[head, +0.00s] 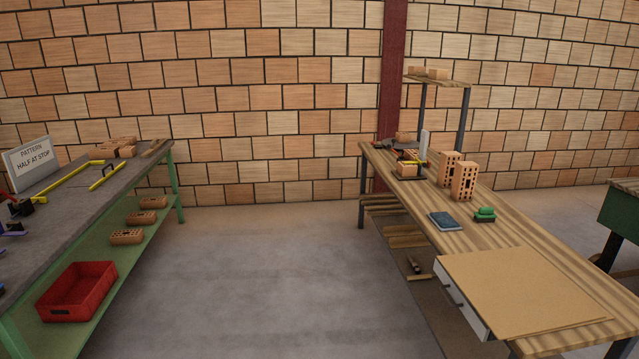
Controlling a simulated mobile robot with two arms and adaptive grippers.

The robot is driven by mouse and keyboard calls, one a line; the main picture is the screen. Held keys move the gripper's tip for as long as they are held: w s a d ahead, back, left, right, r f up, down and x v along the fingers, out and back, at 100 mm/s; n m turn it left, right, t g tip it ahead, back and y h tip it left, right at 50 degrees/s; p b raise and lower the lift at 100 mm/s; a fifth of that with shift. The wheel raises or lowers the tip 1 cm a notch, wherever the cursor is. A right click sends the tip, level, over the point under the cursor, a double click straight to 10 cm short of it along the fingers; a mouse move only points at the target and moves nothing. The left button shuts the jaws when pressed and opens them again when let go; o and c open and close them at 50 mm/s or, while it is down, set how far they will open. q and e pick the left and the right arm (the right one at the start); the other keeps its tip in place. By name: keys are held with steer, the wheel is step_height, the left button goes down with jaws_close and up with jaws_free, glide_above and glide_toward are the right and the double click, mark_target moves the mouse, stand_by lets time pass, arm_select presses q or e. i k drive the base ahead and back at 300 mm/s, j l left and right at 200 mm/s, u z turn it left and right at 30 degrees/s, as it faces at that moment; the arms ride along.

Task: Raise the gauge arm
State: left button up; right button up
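I cannot tell for sure which part is the gauge arm. On the left bench (75,215), a long yellow bar (62,186) and a shorter yellow bar (106,177) lie along the grey top, apart from each other. On the right wooden table (520,236), a small dark fixture with a yellow part (412,162) stands near the far end by a brick. It is too small to tell whether any arm on it is up or down. Neither of my grippers is in view.
A sign (32,163) reading "PATTERN HALF AT STOP" stands on the left bench. A red crate (77,291) and several bricks are on its lower shelf. Upright bricks (463,181), a blue pad (444,221) and a tan board (520,290) occupy the right table. The floor between is clear.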

mark_target(425, 165)
steer(key=i+z, duration=0.15)
steer(key=i, duration=0.75)
steer(key=i+z, duration=0.1)
steer(key=i, duration=0.75)
steer(key=i+z, duration=0.25)
steer(key=i, duration=0.25)
steer(key=i+j+z, duration=0.3)
steer(key=i, duration=0.15)
steer(key=l, duration=0.1)
